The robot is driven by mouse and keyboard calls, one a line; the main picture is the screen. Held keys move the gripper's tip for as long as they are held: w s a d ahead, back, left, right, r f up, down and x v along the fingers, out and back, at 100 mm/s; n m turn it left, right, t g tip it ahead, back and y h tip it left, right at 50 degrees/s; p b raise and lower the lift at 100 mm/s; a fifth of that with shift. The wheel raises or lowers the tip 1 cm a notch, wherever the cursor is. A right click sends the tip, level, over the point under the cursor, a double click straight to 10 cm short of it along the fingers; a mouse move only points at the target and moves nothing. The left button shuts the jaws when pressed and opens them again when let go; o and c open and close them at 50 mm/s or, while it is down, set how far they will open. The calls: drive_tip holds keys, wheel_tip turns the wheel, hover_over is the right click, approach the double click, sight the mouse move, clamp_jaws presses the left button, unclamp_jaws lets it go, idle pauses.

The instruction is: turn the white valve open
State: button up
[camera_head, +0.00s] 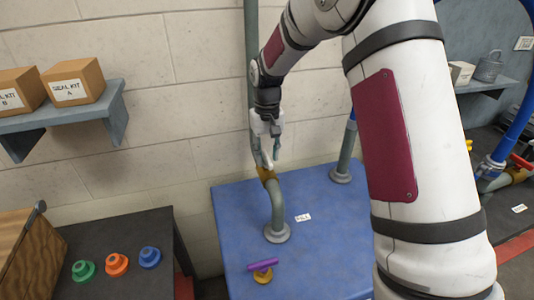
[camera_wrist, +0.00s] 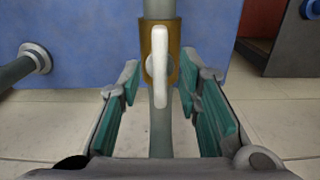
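The white valve handle (camera_wrist: 160,62) is a short lever on a brass valve body (camera_wrist: 172,35) set in a grey-green pipe (camera_wrist: 159,130). In the wrist view the handle looks lengthwise along the pipe. My gripper (camera_wrist: 161,72) is open, with one green-padded finger on each side of the handle and visible gaps to both. In the head view the brass body (camera_head: 266,174) shows just below my gripper (camera_head: 268,160). The white handle cannot be made out there, as the fingers cover that spot.
The pipe rises from a blue bench (camera_head: 330,255) bearing a purple-handled valve (camera_head: 263,268) and a white label (camera_head: 303,217). Another pipe (camera_head: 343,160) stands to the right. Green, orange and blue knobs (camera_head: 117,265) sit on a dark table at left. A shelf (camera_head: 70,118) holds boxes.

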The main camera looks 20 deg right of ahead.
sight(267, 157)
wheel_tip(267, 157, up, 12)
idle(0.5)
